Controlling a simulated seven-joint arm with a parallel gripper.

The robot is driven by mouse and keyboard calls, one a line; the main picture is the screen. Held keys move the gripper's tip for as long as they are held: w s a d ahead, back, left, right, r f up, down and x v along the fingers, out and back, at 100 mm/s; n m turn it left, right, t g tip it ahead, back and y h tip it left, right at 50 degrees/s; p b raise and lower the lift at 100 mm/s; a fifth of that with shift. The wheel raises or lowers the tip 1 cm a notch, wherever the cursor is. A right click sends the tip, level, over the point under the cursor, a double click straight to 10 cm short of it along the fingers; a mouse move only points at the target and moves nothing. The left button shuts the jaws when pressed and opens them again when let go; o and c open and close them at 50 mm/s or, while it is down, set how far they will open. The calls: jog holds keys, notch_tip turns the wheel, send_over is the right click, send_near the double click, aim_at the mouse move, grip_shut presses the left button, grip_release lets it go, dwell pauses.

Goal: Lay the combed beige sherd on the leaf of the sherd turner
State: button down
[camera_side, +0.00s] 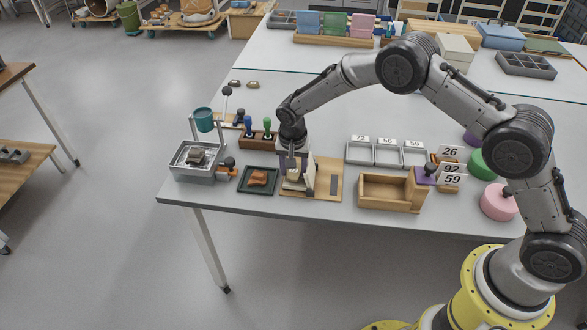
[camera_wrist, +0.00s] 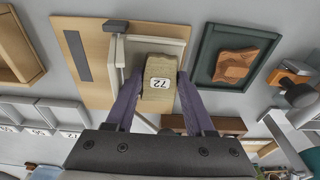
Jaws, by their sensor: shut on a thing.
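The combed beige sherd (camera_wrist: 159,80) is between my gripper's two purple fingers in the wrist view, with a white label reading 72 facing the camera. My gripper (camera_side: 293,170) is shut on it and points down. The sherd also shows in the side view (camera_side: 294,175). The sherd turner is a wooden board (camera_side: 325,172) with a dark strip and a pale leaf (camera_wrist: 166,46). The sherd is over the leaf and covers part of it. I cannot tell whether it touches the leaf.
A dark green tray (camera_side: 245,187) with an orange-brown sherd (camera_side: 259,177) lies left of the turner. A grey basin (camera_side: 183,174) stands farther left. A wooden box (camera_side: 372,204) is to the right, with grey trays (camera_side: 388,164) behind it. A stamp rack (camera_side: 251,143) stands behind the turner.

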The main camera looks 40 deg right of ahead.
jog(key=c, duration=0.5)
grip_release()
jog(key=shift+c, duration=0.2)
jog(key=shift+w+a+r, duration=0.2)
jog(key=shift+r, duration=0.65)
jog(key=shift+w+a+r, duration=0.15)
jog(key=shift+r, duration=0.7)
jog(key=shift+w+a+r, duration=0.2)
jog(key=shift+r, duration=0.65)
jog(key=o, duration=0.5)
jog(key=shift+o, duration=0.2)
jog(key=shift+d, duration=0.1)
